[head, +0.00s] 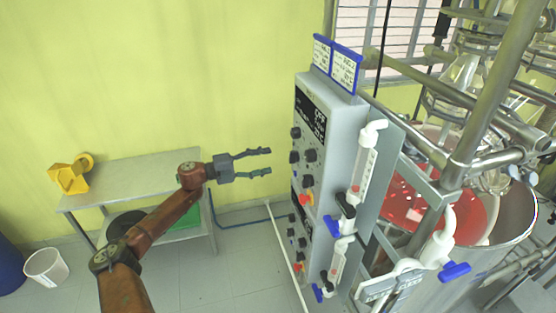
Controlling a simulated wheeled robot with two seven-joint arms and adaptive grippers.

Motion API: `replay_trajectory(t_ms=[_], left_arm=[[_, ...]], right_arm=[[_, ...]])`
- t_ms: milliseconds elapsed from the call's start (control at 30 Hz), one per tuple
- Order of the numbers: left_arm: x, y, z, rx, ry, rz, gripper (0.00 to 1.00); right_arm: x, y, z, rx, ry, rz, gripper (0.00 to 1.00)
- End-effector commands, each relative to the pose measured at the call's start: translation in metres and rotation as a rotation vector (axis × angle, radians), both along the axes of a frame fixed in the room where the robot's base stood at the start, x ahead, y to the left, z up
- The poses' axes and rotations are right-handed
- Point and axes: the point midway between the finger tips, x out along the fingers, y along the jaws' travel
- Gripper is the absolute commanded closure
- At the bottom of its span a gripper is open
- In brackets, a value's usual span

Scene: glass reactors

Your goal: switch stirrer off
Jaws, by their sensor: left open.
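A tall grey control cabinet (338,122) stands in the middle of the head view. Its left-facing front is seen at a steep angle and carries several black knobs (310,155), red-and-yellow switches (307,199) and a black display panel with white lettering (318,120). Which control belongs to the stirrer cannot be read. My left gripper (262,161) is open and empty, its fingers pointing right at the cabinet front, with a gap between the fingertips and the knobs. My right gripper is not in view.
Pipes with blue-handled valves (334,226) run down the cabinet's right side. Steel frame tubes and a vessel with red contents (400,203) stand at right. A metal table (135,180) with a yellow object (70,177) is at left. A white bucket (47,268) stands on the floor.

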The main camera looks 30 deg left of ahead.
Motion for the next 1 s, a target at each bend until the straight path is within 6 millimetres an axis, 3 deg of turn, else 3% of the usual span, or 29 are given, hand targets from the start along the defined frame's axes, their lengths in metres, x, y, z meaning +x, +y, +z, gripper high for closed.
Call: replay_trajectory(t_ms=[267, 867, 1000], left_arm=[[-0.024, 0.020, 0.000, -0.001, 0.001, -0.001, 0.45], [-0.026, 0.022, 0.000, -0.001, 0.000, 0.000, 0.45], [-0.022, 0.031, -0.023, -0.035, 0.022, 0.037, 0.45]], right_arm=[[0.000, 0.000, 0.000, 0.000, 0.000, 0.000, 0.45], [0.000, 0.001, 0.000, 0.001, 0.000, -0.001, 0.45], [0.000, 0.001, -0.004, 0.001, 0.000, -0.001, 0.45]])
